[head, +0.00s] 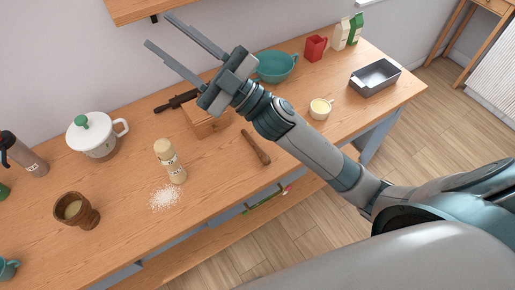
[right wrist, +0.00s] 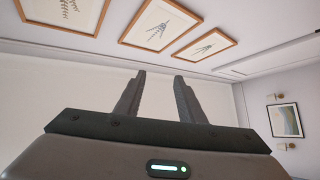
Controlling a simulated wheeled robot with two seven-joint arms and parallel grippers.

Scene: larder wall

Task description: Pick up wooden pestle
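The wooden pestle (head: 256,147) lies on the wooden counter (head: 225,185) in the head view, in front of a small wooden box and below my right forearm. My right gripper (head: 168,32) is raised over the back of the counter near the wall, its two fingers spread apart with nothing between them. In the right wrist view the gripper (right wrist: 158,98) is also open and empty, facing the wall and framed pictures. The pestle does not show in the right wrist view. My left gripper is not in view.
A wooden mortar (head: 80,212), a shaker bottle (head: 169,160) beside spilled white grains (head: 165,197), and a white lidded pot (head: 95,136) stand left. A shelf (head: 145,8) hangs above.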

